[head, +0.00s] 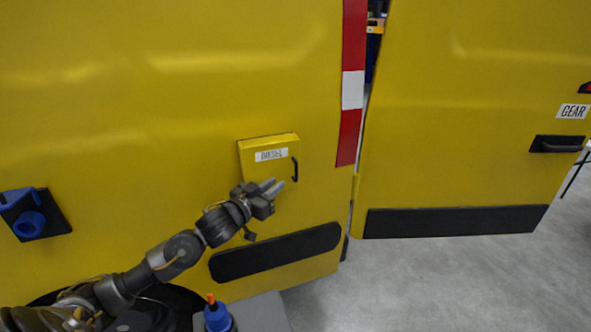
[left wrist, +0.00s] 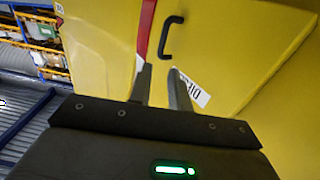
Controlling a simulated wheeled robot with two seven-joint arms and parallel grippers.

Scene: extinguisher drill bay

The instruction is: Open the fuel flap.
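The fuel flap (head: 258,172) is a small yellow panel on the yellow van side, with a white "DIESEL" label (head: 270,155) and a black bar handle (head: 295,169) at its right edge. The flap looks shut or nearly so; I cannot tell exactly. My left gripper (head: 276,187) is just below and left of the handle, apart from it. In the left wrist view, the left gripper (left wrist: 160,72) has its two fingers spread with nothing between them. The handle (left wrist: 170,36) lies beyond the fingertips, and the label (left wrist: 195,88) is partly hidden behind the right finger. My right gripper is not in view.
A black rub strip (head: 275,252) runs below the flap. A yellow door marked "GEAR" (head: 460,120) stands at right, past a red and white strip (head: 352,90). A blue fitting on a black plate (head: 33,215) is at left. A blue thing with an orange tip (head: 217,316) stands at the bottom.

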